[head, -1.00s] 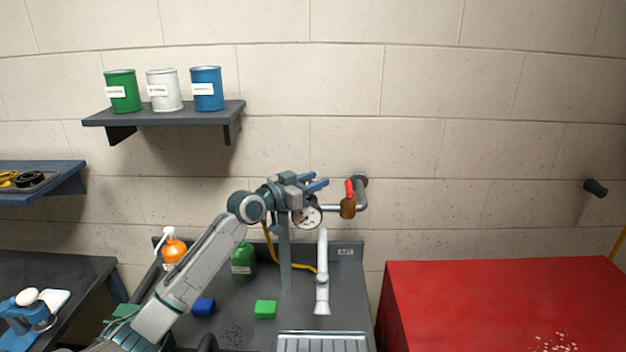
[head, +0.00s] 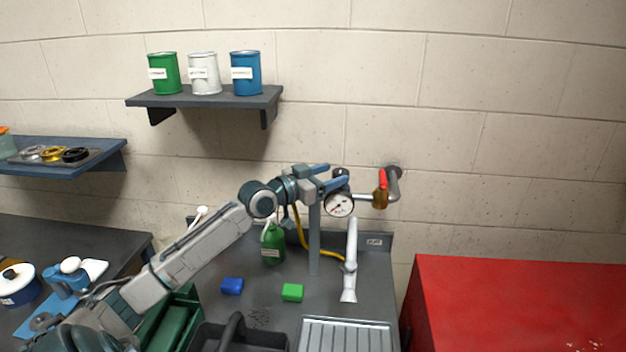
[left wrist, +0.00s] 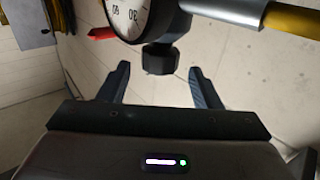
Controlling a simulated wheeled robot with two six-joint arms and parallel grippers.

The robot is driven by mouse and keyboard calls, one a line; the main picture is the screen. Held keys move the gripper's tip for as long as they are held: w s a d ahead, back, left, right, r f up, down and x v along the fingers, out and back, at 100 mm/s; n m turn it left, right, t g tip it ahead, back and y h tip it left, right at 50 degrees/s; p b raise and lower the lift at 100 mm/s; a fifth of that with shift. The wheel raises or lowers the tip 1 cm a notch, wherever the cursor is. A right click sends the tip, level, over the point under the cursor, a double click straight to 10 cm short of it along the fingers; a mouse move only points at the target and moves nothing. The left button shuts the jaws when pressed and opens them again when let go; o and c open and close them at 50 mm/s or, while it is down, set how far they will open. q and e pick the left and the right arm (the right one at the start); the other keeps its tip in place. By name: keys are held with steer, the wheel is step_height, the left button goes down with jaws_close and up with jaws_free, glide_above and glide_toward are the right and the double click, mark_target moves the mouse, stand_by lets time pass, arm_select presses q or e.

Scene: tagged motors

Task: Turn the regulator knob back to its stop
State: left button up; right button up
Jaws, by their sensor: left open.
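The regulator's round white gauge (head: 340,205) faces me on the pipe in the head view. It shows partly at the top of the left wrist view (left wrist: 128,15). The dark faceted knob (left wrist: 160,59) hangs beside the gauge in the left wrist view. In the head view a dark round part, probably this knob (head: 341,173), shows between the fingers. My left gripper (left wrist: 158,76) is open, with one finger on either side of the knob's line. The knob's end lies about level with the fingertips, and I see a gap on both sides. My right gripper is not in view.
A brass valve with a red lever (head: 382,180) sits on the pipe right of the gauge. A grey post (head: 314,240), yellow hose (head: 305,235) and white spout (head: 350,262) stand below. A red cabinet (head: 520,300) is at right. Green (head: 292,292) and blue (head: 231,286) blocks lie on the bench.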

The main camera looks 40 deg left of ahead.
arm_select(q)
steer(key=shift+p+v, duration=2.35)
steer(key=shift+v, duration=0.35)
steer(key=shift+f, duration=0.1)
